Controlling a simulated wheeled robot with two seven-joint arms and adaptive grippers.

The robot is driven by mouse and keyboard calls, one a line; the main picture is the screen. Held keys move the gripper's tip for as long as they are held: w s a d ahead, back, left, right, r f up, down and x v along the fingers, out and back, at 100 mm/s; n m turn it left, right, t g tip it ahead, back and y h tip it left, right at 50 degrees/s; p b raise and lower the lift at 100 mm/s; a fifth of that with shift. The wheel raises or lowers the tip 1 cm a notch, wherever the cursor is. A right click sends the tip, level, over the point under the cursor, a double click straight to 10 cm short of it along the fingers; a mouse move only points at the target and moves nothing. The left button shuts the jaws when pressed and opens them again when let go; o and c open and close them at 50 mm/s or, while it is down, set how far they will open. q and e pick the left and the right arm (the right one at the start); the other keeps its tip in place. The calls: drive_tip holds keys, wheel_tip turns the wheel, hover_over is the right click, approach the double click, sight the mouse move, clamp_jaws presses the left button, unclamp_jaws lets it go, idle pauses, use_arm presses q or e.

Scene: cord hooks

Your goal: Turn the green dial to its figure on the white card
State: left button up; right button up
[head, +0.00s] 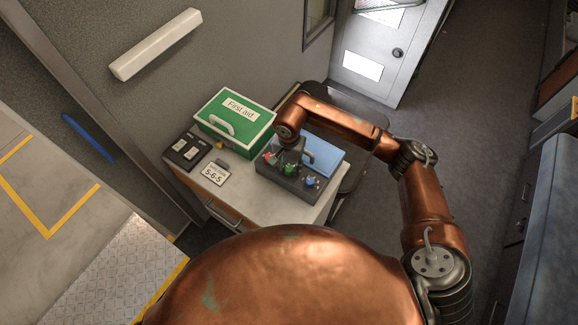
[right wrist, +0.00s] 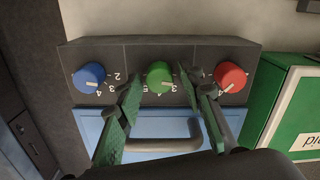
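The green dial (right wrist: 160,78) is the middle one of three on a dark control box (head: 298,186); it also shows in the head view (head: 290,169). Its white mark points toward the bottom of the right wrist view. My right gripper (right wrist: 160,76) is open, with one finger on each side of the green dial. I cannot tell whether the fingers touch it. In the head view my right gripper (head: 291,156) comes down over the box. The white card (head: 214,174) lies left of the box and reads 5-6-5. My left gripper is out of view.
A blue dial (right wrist: 89,76) and a red dial (right wrist: 229,76) flank the green one closely. A green first aid box (head: 236,119) stands behind the card. A dark case (head: 186,151) lies at the table's left. The white tabletop (head: 245,200) is clear in front.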

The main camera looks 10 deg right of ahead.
clamp_jaws()
